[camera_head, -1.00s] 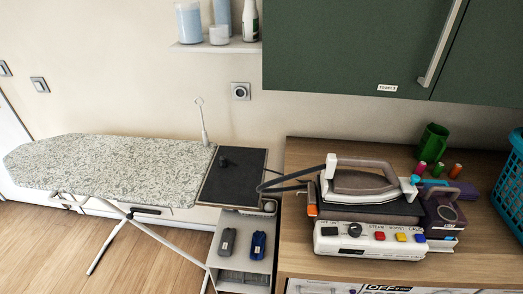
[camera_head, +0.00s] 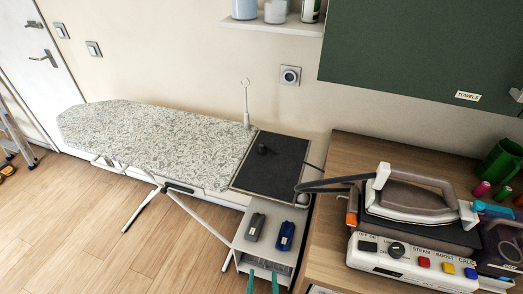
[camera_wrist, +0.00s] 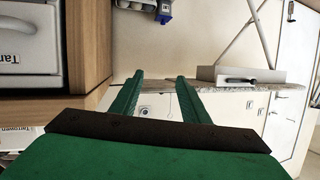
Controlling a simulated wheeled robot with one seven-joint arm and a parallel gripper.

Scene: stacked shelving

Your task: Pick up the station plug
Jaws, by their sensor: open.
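A small black plug (camera_head: 262,149) lies on the dark pad (camera_head: 290,150) at the right end of the ironing board in the head view. I take it for the station plug. The steam iron station (camera_head: 412,262) stands on the wooden counter to the right, with the iron (camera_head: 415,195) on top. My gripper (camera_head: 263,272) shows as two green fingertips at the bottom edge, open and empty, below and in front of the pad. The wrist view shows the open fingers (camera_wrist: 159,76) with nothing between them; the plug is not seen there.
A wall socket (camera_head: 290,76) is above the pad. A small shelf unit (camera_head: 262,256) under it holds a grey and a blue item. The ironing board (camera_head: 150,140) spans the left, with floor clear before it. A green cabinet (camera_head: 420,50) hangs upper right.

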